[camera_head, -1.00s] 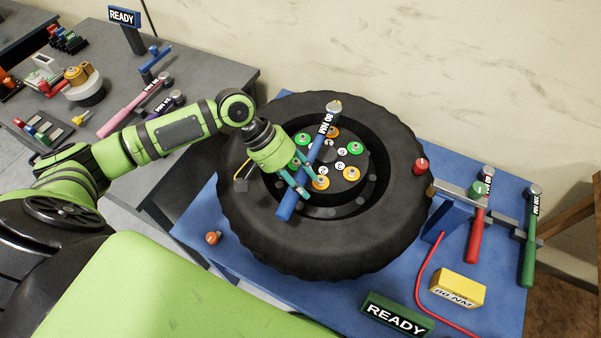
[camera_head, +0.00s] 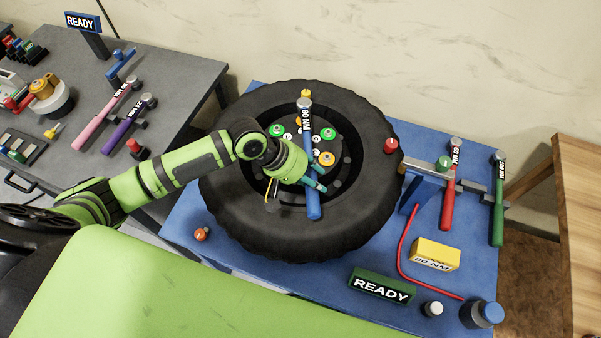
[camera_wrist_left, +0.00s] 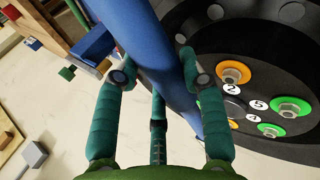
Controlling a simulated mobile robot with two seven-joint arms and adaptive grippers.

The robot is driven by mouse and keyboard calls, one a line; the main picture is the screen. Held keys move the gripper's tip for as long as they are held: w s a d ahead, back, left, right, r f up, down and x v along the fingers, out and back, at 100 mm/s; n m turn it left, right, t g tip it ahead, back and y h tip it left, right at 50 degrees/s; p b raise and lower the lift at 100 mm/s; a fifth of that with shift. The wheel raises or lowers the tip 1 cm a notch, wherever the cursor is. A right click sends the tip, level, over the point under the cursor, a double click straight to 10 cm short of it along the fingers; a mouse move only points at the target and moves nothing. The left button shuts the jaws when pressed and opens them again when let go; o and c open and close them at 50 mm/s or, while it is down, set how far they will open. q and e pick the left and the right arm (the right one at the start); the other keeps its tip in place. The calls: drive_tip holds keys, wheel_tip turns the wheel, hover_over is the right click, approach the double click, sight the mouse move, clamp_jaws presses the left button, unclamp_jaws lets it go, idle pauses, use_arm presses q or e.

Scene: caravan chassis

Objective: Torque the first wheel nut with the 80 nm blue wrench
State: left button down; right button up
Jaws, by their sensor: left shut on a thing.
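My left gripper (camera_head: 316,184) is shut on the handle of the blue wrench (camera_head: 313,206), marked 80 NM. The wrench lies across the front of the wheel (camera_head: 245,222), its head toward the far rim and its handle end toward the near tyre. Green and orange wheel nuts show on the dark hub, including an orange one (camera_head: 327,159) right of the wrench. The left wrist view shows the blue shaft (camera_wrist_left: 168,55) between my fingers, with nuts (camera_wrist_left: 233,73) and numbers 2, 5 and 4 beside it. I cannot tell whether the wrench head touches a nut. My right gripper is out of view.
A red wrench (camera_head: 449,185) and a green wrench (camera_head: 497,215) stand in a rack at the right of the blue table (camera_head: 190,215). A yellow 80 NM box (camera_head: 434,253) and a green READY sign (camera_head: 382,286) are in front. Pink and purple wrenches lie on the grey bench.

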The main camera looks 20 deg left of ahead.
use_arm(q)
drive_tip(key=w+d+n+t+y, duration=0.1)
drive_tip(key=w+d+n+t, duration=0.1)
drive_tip(key=w+d+n, duration=0.2)
drive_tip(key=w+d, duration=0.1)
drive_tip(key=d, duration=0.2)
drive_tip(key=shift+d+f, duration=0.2)
drive_tip(key=shift+f, duration=0.15)
drive_tip(key=shift+s, duration=0.1)
idle(0.9)
